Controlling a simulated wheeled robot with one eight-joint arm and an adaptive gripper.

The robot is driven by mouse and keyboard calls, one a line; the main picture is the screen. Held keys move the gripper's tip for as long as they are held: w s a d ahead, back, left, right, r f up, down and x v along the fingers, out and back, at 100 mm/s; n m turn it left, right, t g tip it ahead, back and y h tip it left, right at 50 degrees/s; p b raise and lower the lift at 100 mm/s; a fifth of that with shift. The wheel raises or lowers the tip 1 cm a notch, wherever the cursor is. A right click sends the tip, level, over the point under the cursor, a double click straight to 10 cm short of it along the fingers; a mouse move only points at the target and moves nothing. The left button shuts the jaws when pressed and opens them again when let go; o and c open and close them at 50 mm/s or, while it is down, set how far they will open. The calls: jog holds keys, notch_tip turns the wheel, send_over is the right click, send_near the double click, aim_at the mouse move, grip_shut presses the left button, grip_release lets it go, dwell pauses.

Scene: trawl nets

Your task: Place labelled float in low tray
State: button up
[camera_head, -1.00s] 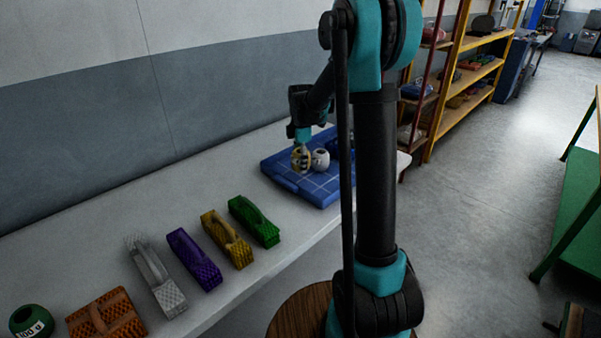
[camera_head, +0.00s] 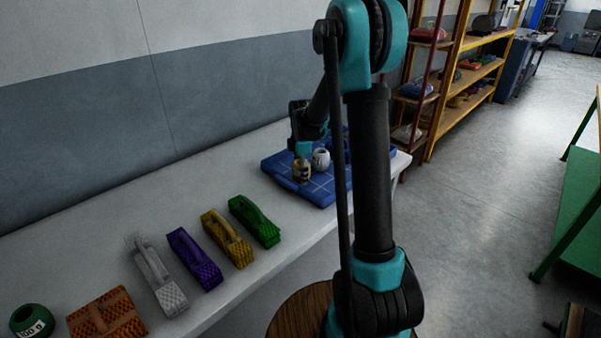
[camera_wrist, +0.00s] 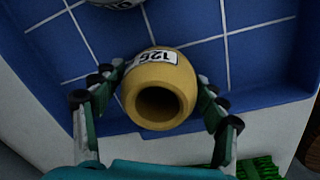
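A yellow float (camera_head: 302,171) with a white label is at the left part of the blue low tray (camera_head: 281,165). In the wrist view the yellow float (camera_wrist: 160,90) turns its dark round hole towards the camera, and its label shows partly, with digits. My gripper (camera_wrist: 160,78) has one finger close on each side of the float and appears shut on it; fine contact is hard to see. In the head view my gripper (camera_head: 303,157) comes down from above. Whether the float's underside touches the tray floor is hidden.
A white float (camera_head: 320,158) stands in the tray beside the yellow one. Green (camera_head: 254,221), yellow (camera_head: 227,239), purple (camera_head: 195,259), grey (camera_head: 156,276) and orange (camera_head: 107,315) ridged pieces line the table. A green labelled float (camera_head: 32,321) lies at the near left.

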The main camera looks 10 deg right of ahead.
dwell(0.3)
notch_tip(320, 180, up, 12)
jog(key=s+d+f+m+t, duration=0.1)
jog(key=s+f+m, duration=0.2)
jog(key=s+m, duration=0.3)
jog(key=s+d+f+m+t, duration=0.1)
jog(key=s+f+m, duration=0.3)
jog(key=s, duration=1)
jog(key=s+d+f+m+t, duration=0.1)
jog(key=s+f+m, duration=0.3)
jog(key=s+m, duration=0.5)
jog(key=shift+s+d+f, duration=0.25)
jog(key=shift+s+d, duration=0.35)
jog(key=shift+d, duration=0.25)
